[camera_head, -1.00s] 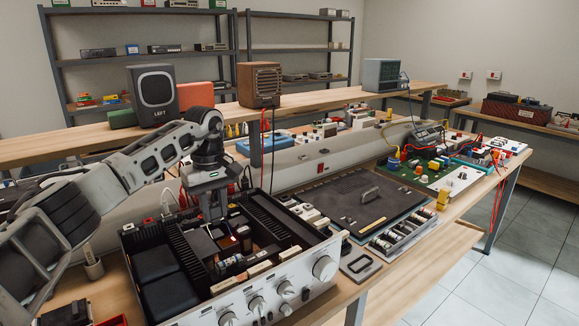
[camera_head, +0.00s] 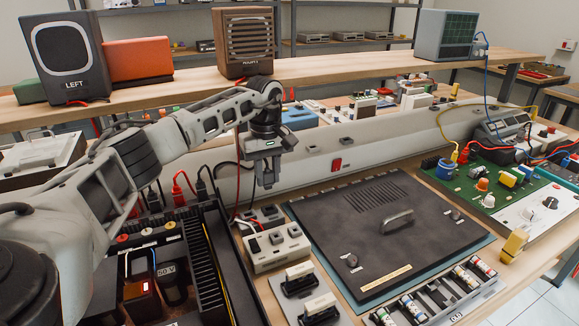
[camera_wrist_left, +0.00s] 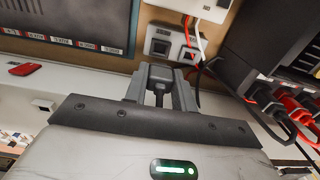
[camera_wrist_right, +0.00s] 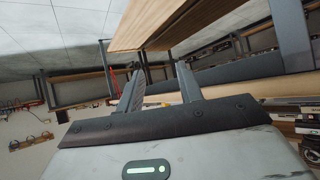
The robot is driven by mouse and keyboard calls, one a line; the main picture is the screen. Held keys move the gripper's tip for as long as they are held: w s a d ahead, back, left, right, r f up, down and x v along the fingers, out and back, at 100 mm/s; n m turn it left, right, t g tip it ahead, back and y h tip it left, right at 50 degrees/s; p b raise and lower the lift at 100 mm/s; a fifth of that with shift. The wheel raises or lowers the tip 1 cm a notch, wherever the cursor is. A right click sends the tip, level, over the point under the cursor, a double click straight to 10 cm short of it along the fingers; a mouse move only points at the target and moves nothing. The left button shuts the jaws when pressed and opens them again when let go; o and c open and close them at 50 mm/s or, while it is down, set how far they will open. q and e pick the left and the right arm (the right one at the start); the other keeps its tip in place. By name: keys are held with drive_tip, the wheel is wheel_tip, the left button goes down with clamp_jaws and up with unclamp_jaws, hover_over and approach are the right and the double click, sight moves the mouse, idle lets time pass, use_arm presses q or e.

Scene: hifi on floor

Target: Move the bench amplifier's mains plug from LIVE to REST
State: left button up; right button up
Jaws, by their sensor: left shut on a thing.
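My left gripper (camera_head: 267,182) points down over the bench, just behind the small grey socket blocks (camera_head: 256,214). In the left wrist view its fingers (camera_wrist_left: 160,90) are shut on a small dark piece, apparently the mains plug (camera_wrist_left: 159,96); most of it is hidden. Two grey socket blocks (camera_wrist_left: 160,42) lie just beyond the fingertips, one with a red mark. The LIVE and REST labels are not readable. The open bench amplifier (camera_head: 200,262) stands at the lower left. My right gripper (camera_wrist_right: 160,88) is open and empty, away from the bench, and shows only in its wrist view.
A white switch block (camera_head: 276,248) sits in front of the socket blocks. A dark panel with a handle (camera_head: 385,235) lies to the right, with a green circuit board (camera_head: 470,185) beyond. A pale trunking wall (camera_head: 345,150) runs behind. Red and black leads (camera_head: 190,185) rise behind the amplifier.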

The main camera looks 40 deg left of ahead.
sight(268, 185)
use_arm(q)
drive_tip(key=shift+w+f, duration=0.1)
drive_tip(key=shift+f, duration=0.1)
drive_tip(key=shift+f+b, duration=0.3)
drive_tip(key=shift+b, duration=0.1)
drive_tip(key=shift+s+f+b, duration=0.25)
drive_tip(key=shift+f+b, duration=0.35)
drive_tip(key=shift+f, duration=0.05)
drive_tip(key=shift+f+b, duration=0.75)
drive_tip(key=shift+f, duration=0.3)
drive_tip(key=shift+w+f+b, duration=0.1)
drive_tip(key=shift+f+b, duration=0.15)
drive_tip(key=shift+b, duration=0.25)
use_arm(e)
drive_tip(key=shift+a+f+y, duration=0.3)
drive_tip(key=shift+a+f, duration=0.15)
drive_tip(key=shift+f, duration=0.3)
drive_tip(key=shift+s+d+f, duration=0.1)
drive_tip(key=shift+f, duration=0.05)
